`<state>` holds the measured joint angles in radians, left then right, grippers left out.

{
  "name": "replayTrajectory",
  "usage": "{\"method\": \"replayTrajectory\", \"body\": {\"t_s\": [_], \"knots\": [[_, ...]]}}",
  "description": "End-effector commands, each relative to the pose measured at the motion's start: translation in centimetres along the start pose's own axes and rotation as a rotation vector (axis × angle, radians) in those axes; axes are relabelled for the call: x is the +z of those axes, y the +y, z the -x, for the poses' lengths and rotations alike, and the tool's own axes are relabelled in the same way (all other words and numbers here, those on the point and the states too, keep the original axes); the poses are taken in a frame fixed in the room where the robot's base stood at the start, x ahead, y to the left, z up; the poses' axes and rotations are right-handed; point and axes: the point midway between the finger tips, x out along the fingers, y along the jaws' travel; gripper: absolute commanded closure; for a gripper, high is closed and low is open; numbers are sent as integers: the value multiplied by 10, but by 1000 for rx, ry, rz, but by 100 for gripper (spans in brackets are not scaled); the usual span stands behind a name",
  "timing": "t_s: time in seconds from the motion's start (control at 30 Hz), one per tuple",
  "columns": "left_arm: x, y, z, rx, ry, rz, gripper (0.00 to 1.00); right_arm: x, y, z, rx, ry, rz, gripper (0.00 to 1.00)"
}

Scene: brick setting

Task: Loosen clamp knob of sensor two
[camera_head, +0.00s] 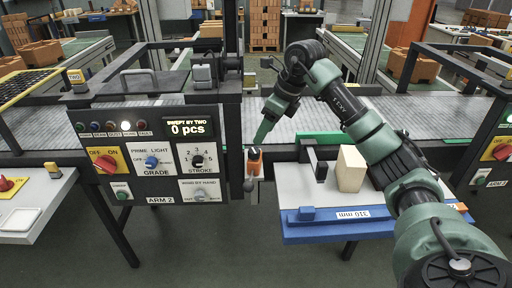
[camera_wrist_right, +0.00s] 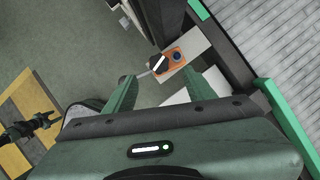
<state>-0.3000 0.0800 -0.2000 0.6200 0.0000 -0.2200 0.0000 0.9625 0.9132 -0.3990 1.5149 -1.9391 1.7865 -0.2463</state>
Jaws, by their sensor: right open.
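The small orange sensor (camera_head: 254,154) is mounted at the right side of the control panel, by the conveyor's front edge. It also shows in the right wrist view (camera_wrist_right: 177,58), with a blue round spot on its face. A black knob (camera_wrist_right: 157,64) sits at its left side there, with a thin grey rod beside it. My right gripper (camera_head: 266,128) is just above the sensor in the head view. In the wrist view its two green fingers (camera_wrist_right: 161,88) are apart and empty, with the sensor and knob beyond the gap. Contact with the knob is not visible.
The ARM 2 panel (camera_head: 150,152) reads "SWEPT BY TWO 0 pcs" and has dials and switches. The grey conveyor (camera_head: 345,116) runs behind. A blue-edged side table (camera_head: 310,231) holds a pale block (camera_head: 350,169) beneath my right arm. Floor is clear in front.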

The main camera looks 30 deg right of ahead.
Motion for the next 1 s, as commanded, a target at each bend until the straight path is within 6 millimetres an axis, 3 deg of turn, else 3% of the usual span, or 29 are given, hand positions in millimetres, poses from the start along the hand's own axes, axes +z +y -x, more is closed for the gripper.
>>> {"method": "replayTrajectory", "body": {"t_s": [0.43, 0.83, 0.87, 1.0], "knots": [[-1, 0, 9, 0, 0, 0, 45, 1, 2, -64, 5, 1, 2, 45], [-1, 0, 9, 0, 0, 0, 45, 0, 2, -75, 3, -1, 2, 45], [-1, 0, 9, 0, 0, 0, 45, 0, 2, -75, 3, -1, 2, 50], [-1, 0, 9, 0, 0, 0, 45, 0, 2, -75, 3, -1, 2, 89]]}}
